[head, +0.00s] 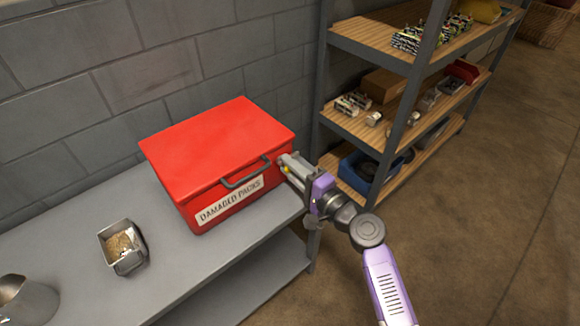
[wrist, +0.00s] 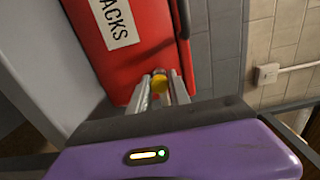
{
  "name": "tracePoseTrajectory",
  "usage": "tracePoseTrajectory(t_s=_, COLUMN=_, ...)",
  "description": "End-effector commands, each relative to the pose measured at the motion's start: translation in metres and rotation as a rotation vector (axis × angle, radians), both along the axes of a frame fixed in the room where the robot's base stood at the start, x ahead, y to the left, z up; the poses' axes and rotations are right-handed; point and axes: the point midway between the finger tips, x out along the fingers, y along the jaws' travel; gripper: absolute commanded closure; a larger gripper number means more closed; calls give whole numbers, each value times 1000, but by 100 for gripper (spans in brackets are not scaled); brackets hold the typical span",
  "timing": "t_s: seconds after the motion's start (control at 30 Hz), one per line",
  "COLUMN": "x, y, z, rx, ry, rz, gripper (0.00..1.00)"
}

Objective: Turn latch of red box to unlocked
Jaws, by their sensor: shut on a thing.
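The red box (head: 215,150) sits shut on the grey bench, with a "DAMAGED PACKS" label and a dark handle (head: 246,172) on its front. In the wrist view the red box (wrist: 135,55) fills the upper middle. My gripper (head: 283,164) reaches the front face near its right end, right of the handle.
A metal tray (head: 108,237) of grainy material and a metal container (head: 25,303) stand on the grey bench (head: 75,240), left of the box. A shelf rack (head: 372,125) with bins and parts stands close to the right of my gripper. The floor at right is clear.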

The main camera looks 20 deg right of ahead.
Motion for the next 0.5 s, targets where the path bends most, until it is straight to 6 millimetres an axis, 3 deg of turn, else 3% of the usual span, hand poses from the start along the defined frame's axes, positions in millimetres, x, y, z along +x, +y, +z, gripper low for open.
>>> tracePoseTrajectory(t_s=0.17, x=-1, y=-1, z=-2, rx=0, ry=2, rz=-1, gripper=100)
tracePoseTrajectory(t_s=0.2, x=0, y=-1, z=-2, rx=0, ry=2, rz=-1, gripper=69)
tracePoseTrajectory(t_s=0.27, x=0, y=-1, z=-1, rx=-1, ry=2, rz=-1, gripper=57)
tracePoseTrajectory(t_s=0.5, x=0, y=0, z=-1, rx=-1, ry=1, rz=-1, gripper=56)
